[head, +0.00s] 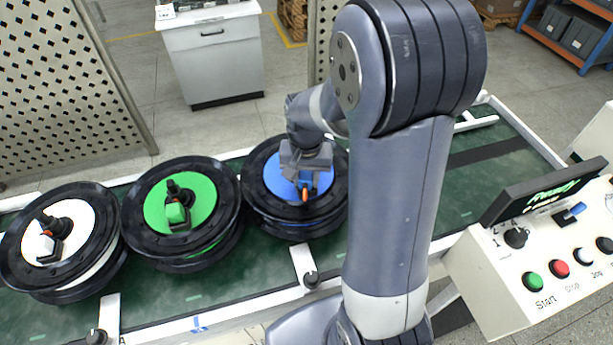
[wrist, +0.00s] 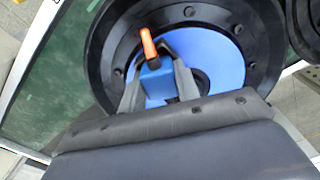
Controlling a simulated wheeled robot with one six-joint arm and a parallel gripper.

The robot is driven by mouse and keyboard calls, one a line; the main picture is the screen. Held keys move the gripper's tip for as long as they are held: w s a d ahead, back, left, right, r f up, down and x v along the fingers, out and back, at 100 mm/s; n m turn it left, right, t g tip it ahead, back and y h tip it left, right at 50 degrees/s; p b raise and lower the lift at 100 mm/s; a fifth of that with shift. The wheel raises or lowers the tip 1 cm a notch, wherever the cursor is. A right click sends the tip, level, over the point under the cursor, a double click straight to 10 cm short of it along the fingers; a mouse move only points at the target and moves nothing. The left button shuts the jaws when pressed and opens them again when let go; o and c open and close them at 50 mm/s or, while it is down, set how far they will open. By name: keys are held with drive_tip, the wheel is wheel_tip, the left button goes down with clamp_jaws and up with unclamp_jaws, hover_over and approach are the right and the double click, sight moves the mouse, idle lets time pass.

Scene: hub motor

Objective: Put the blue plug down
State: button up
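The blue plug (wrist: 155,82) has a blue body and an orange end. In the wrist view it sits between the two fingers of my gripper (wrist: 154,66), which appear closed against its sides. Behind it is the black wheel with the blue disc (wrist: 215,60). In the head view, my gripper (head: 305,170) is over the middle of this blue-disc wheel (head: 272,180), with the orange end of the plug showing below the fingers. I cannot tell whether the plug touches the disc. My gripper hides much of the wheel's centre.
A green-disc wheel (head: 153,215) and a white-disc wheel (head: 92,222) lie to the left on the green conveyor (head: 220,290), each with a plug at its centre. A control panel (head: 545,275) with buttons and a screen stands at right. Bare conveyor lies right of my arm.

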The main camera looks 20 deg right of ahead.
sight(306, 175)
drive_tip(key=shift+o, duration=0.7)
drive_tip(key=shift+s+f, duration=0.3)
drive_tip(key=shift+f, duration=0.3)
drive_tip(key=shift+w+a+r+p, duration=0.1)
drive_tip(key=shift+a+r+p, duration=0.05)
drive_tip(key=shift+r+p, duration=0.15)
wheel_tip(306, 175, up, 13)
drive_tip(key=shift+w, duration=0.25)
drive_tip(key=shift+f, duration=0.1)
drive_tip(key=shift+c, duration=0.5)
